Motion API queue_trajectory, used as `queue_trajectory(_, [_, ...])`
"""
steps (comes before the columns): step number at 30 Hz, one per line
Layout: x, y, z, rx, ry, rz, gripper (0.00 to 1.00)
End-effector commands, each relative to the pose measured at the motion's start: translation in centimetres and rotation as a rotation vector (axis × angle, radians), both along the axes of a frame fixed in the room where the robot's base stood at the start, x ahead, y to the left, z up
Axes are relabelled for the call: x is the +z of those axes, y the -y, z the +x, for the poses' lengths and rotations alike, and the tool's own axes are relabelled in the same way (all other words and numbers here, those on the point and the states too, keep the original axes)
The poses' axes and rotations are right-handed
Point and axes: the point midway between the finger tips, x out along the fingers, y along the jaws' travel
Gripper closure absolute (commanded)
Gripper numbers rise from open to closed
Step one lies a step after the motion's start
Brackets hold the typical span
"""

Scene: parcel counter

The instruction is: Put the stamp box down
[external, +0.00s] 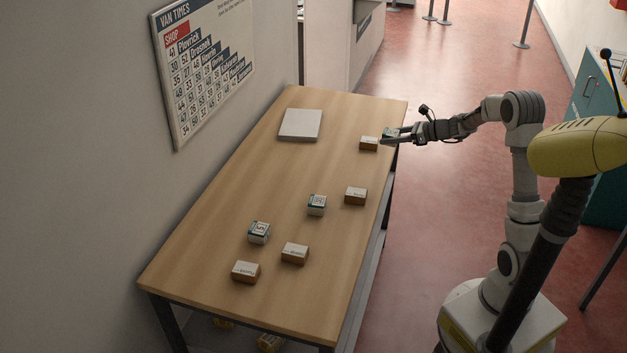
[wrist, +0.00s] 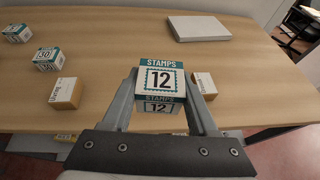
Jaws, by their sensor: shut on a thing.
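My gripper (external: 391,135) is over the far right edge of the wooden counter, shut on a stamp box. In the wrist view the stamp box (wrist: 160,79) is a teal and white cube marked "STAMPS 12", held between the two fingers of my gripper (wrist: 162,100). It looks upright. In the external view the fingers hide much of it. A small brown box with a white top (external: 369,143) stands on the counter just left of the gripper; it also shows in the wrist view (wrist: 204,84), right of the held box. I cannot tell the gap under the held box.
Two other stamp boxes (external: 317,205) (external: 259,232) and several brown boxes (external: 355,196) stand along the counter (external: 220,190). A flat light-grey slab (external: 300,125) lies at the far end. The counter's middle and left side have free room. More boxes sit on a shelf below.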

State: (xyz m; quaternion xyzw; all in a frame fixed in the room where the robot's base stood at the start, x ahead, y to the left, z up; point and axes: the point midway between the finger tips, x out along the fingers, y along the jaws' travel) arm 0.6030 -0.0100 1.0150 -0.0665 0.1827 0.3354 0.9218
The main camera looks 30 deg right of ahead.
Motion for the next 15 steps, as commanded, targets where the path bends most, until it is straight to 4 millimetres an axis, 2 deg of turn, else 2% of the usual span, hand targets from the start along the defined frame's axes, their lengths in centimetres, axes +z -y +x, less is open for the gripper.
queue_trajectory(2, [0.1,-1.4,0.5,0.040,0.003,0.001,0.97])
queue_trajectory(5, [0.5,-4.5,1.4,0.135,0.009,0.004,0.97])
queue_trajectory(10, [1.0,-12.9,2.7,0.385,0.019,0.010,0.97])
queue_trajectory(15, [0.9,-20.9,2.4,0.626,0.016,0.010,0.97])
